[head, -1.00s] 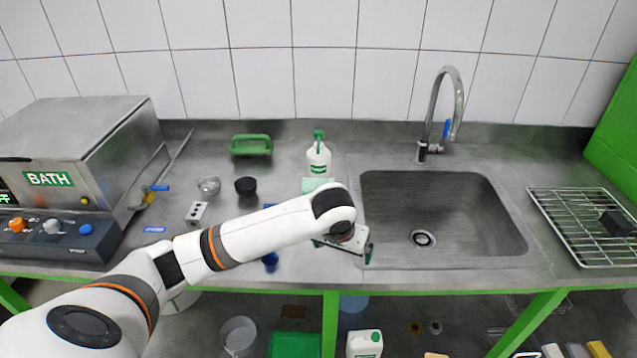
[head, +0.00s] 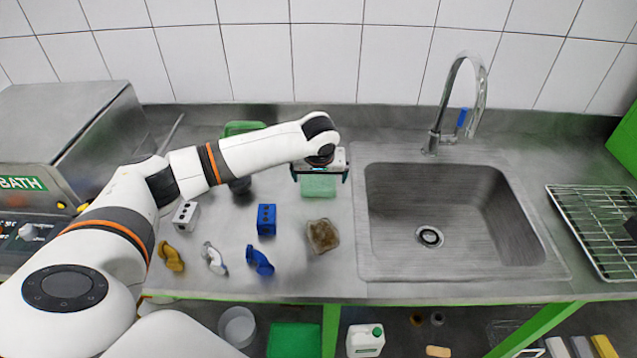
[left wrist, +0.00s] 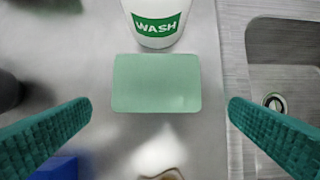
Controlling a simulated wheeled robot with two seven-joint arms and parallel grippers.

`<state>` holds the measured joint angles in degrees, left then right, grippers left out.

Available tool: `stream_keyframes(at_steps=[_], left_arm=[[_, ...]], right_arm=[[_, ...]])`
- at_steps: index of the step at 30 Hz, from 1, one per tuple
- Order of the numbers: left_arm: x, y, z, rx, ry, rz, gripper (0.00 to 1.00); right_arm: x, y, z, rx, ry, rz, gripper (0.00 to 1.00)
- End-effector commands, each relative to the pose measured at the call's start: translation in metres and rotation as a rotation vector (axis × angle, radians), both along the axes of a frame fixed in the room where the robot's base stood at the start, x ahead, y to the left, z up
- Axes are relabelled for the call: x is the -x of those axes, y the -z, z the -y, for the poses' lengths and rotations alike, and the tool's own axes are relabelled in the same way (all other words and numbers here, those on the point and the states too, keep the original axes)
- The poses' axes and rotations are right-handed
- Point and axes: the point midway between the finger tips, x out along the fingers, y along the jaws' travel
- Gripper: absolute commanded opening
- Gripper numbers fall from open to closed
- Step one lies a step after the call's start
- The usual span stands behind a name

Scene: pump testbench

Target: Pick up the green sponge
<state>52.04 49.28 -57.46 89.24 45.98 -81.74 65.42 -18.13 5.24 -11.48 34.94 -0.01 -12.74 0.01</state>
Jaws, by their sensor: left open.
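The green sponge (head: 318,187) is a pale green rectangular block lying flat on the steel counter, left of the sink. It shows whole in the left wrist view (left wrist: 156,84), centred between my fingers and farther off than they are. My left gripper (head: 320,176) is open and empty, above the sponge, with one finger to each side of it. In the left wrist view the teal fingers (left wrist: 160,106) stand wide apart and do not touch the sponge. My right gripper is not in view.
A white WASH bottle (left wrist: 156,24) stands right behind the sponge. The sink (head: 440,215) is to the right. A blue block (head: 266,220), a brown sponge-like pad (head: 323,236) and a white block (head: 186,215) lie nearer the front. A green-handled item (head: 243,128) is behind my arm.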

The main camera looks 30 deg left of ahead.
Motion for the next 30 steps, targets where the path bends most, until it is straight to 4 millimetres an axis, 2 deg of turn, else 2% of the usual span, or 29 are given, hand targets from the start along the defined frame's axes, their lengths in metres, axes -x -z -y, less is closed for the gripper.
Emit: stream_keyframes(at_steps=[3, 7, 12, 19, 20, 26, 29, 30], left_arm=[[-0.004, 0.009, -0.005, -0.002, -0.002, -0.004, 1.00], [-0.011, 0.026, -0.012, -0.003, -0.001, -0.003, 1.00], [-0.016, 0.044, -0.015, -0.002, 0.000, -0.001, 1.00], [-0.017, 0.047, -0.015, -0.001, 0.002, 0.000, 1.00], [-0.017, 0.047, -0.015, -0.001, 0.002, 0.000, 0.98], [-0.017, 0.046, -0.015, -0.001, 0.001, -0.001, 0.66], [-0.017, 0.046, -0.015, -0.001, 0.001, -0.001, 0.64], [-0.017, 0.046, -0.015, -0.001, 0.001, -0.001, 0.61]], right_arm=[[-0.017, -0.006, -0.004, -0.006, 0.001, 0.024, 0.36], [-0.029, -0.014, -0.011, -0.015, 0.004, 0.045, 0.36], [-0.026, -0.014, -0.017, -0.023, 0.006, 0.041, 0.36], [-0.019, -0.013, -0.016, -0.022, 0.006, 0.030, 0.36], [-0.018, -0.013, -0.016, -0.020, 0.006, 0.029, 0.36], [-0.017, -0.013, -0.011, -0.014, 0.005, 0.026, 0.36], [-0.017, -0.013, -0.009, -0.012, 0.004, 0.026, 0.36], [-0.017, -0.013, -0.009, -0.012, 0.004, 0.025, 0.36]])
